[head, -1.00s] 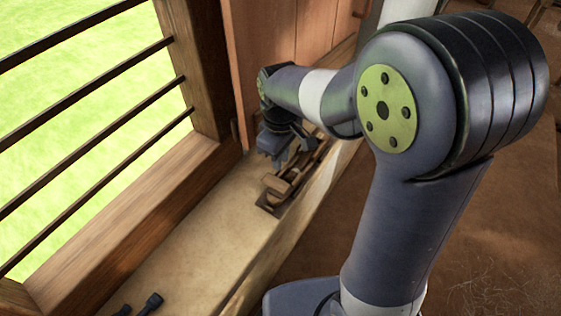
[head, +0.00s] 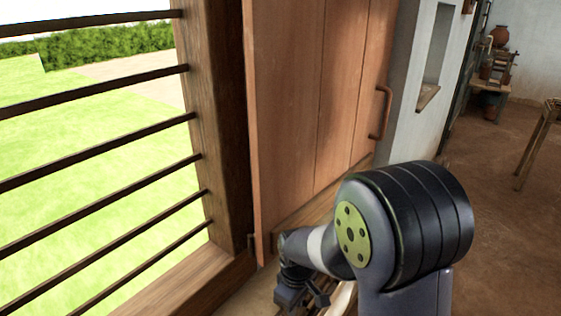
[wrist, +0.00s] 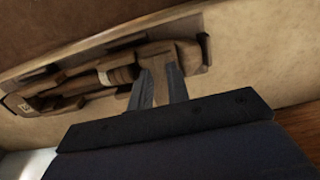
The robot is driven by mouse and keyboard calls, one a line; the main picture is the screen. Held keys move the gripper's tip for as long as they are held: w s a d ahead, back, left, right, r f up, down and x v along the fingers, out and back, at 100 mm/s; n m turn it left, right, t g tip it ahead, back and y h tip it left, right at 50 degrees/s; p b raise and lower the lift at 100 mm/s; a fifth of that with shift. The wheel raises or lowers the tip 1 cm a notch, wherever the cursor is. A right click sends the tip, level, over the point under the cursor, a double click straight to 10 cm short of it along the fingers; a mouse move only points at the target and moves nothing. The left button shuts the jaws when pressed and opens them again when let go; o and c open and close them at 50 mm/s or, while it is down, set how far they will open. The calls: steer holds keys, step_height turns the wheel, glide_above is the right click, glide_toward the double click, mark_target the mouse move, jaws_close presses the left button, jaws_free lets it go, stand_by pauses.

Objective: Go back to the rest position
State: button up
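My gripper (head: 303,298) is low in the head view, over the ledge beside the window, and is partly cut off by the lower edge. In the wrist view the two grey fingers of my gripper (wrist: 160,88) stand apart. A wooden piece (wrist: 159,56) shows beyond and between the fingertips; I see no finger closed on it. It lies in or on a dark shallow tray (wrist: 207,52) with other wooden pieces (wrist: 85,82).
A barred window (head: 100,135) is on the left. A wooden shutter (head: 290,110) with a handle (head: 381,112) stands behind my arm. Open brown floor (head: 495,230) lies to the right, with a wooden stand (head: 540,140) and pots (head: 500,36) farther back.

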steer(key=shift+f, duration=0.35)
steer(key=shift+r+m, duration=0.1)
steer(key=shift+m, duration=0.2)
